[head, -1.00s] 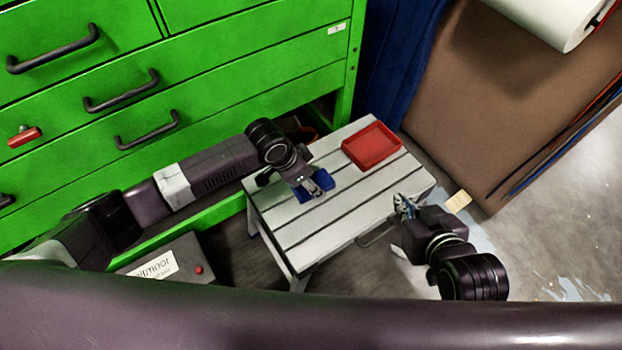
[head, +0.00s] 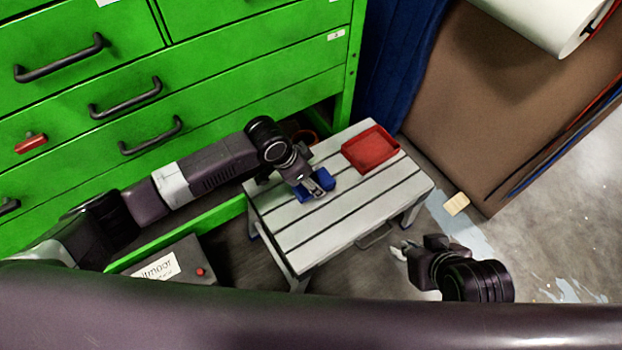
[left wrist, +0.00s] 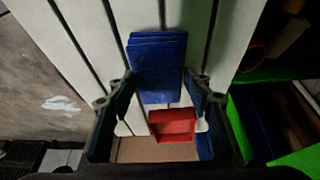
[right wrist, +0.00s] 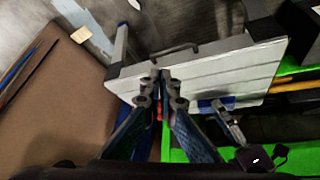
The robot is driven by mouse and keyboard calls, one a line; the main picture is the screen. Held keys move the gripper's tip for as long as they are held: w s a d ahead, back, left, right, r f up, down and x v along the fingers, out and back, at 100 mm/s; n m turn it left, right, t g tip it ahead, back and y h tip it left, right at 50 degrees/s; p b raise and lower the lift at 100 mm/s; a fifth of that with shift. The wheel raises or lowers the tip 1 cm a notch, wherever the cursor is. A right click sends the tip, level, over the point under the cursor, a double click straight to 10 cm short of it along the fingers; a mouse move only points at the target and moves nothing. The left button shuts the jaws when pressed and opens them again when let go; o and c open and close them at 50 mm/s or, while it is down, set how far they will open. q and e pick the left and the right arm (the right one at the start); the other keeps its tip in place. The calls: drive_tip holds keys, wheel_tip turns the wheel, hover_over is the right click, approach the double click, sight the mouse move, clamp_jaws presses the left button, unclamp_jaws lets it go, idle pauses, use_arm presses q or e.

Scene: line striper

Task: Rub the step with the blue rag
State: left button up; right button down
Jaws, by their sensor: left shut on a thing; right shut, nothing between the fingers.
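The step (head: 330,219) is a low stool with a pale slatted top. The blue rag (head: 302,192) lies on the left part of its top; it shows as a folded blue block in the left wrist view (left wrist: 157,66). My left gripper (head: 318,188) is at the rag, shut on it, and hides part of it. In the left wrist view its fingers stand on both sides of the rag. My right gripper (head: 398,250) is shut and empty, in front of the step's right side and apart from it. It also shows in the right wrist view (right wrist: 160,75).
A red tray (head: 371,150) sits on the step's far right corner. A green drawer cabinet (head: 230,75) stands behind and left. A brown panel (head: 500,110) stands at the right. A grey box with a red button (head: 199,272) is at the lower left. The floor at right is mostly open.

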use_arm(q)
drive_tip(key=shift+r+p, duration=0.4)
drive_tip(key=shift+p, duration=0.05)
use_arm(e)
drive_tip(key=s+d+f+g, duration=0.1)
drive_tip(key=s+d+g, duration=0.1)
drive_tip(key=s, duration=0.3)
use_arm(q)
wheel_tip(320, 180, up, 3)
drive_tip(key=p, duration=0.3)
drive_tip(key=shift+f, duration=0.1)
drive_tip(key=shift+r+p, duration=0.4)
drive_tip(key=shift+p, duration=0.25)
drive_tip(key=shift+r+p, duration=0.45)
drive_tip(key=shift+p, duration=0.05)
drive_tip(key=shift+r, duration=0.2)
use_arm(e)
wheel_tip(320, 180, down, 12)
drive_tip(key=g, duration=0.1)
drive_tip(key=shift+a+h, duration=0.3)
drive_tip(key=shift+a, duration=0.05)
drive_tip(key=shift+f, duration=0.1)
